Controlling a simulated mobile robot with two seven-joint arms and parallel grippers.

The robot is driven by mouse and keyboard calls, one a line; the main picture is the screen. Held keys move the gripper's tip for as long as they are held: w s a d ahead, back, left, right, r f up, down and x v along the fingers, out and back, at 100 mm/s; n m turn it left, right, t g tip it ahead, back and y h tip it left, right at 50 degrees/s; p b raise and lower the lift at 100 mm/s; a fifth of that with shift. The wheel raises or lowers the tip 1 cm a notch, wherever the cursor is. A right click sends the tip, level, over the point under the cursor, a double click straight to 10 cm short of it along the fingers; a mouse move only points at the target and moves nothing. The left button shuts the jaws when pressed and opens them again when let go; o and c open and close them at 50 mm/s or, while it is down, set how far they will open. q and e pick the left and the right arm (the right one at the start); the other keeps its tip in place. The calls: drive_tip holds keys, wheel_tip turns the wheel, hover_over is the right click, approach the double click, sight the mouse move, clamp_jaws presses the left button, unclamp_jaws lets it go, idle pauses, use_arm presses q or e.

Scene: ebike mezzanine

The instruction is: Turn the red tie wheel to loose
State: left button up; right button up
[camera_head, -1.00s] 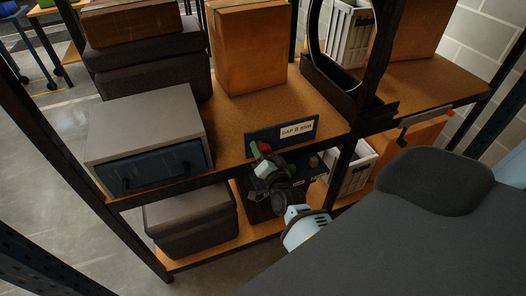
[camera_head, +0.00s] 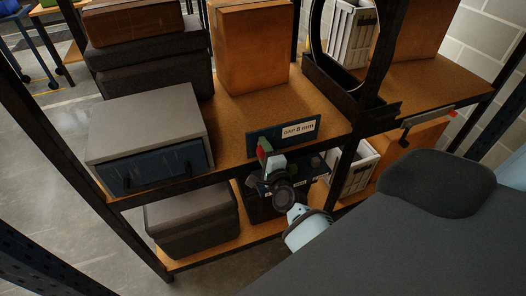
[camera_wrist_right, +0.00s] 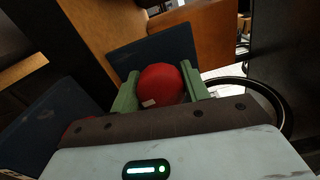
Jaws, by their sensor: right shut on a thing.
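The red tie wheel (camera_wrist_right: 160,84) is a round red knob with a small pale mark near its lower left edge. It sits between the two green fingers of my right gripper (camera_wrist_right: 161,91), which is shut on it. In the head view the red wheel (camera_head: 266,144) shows only as a small patch at the shelf's front edge, mostly hidden by my right gripper (camera_head: 265,153). It is just below a dark blue plate (camera_head: 262,137) labelled "GAP 8 mm". My left gripper is out of view.
A grey box with a blue drawer front (camera_head: 155,168) stands left of the plate on the wooden shelf (camera_head: 232,118). A brown carton (camera_head: 248,55) is behind. A black upright post (camera_head: 383,50) and black ring frame stand to the right. Dark bins (camera_head: 190,222) sit below.

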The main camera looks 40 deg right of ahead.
drive_tip(key=shift+m, duration=1)
drive_tip(key=o, duration=1)
drive_tip(key=shift+v, duration=3.95)
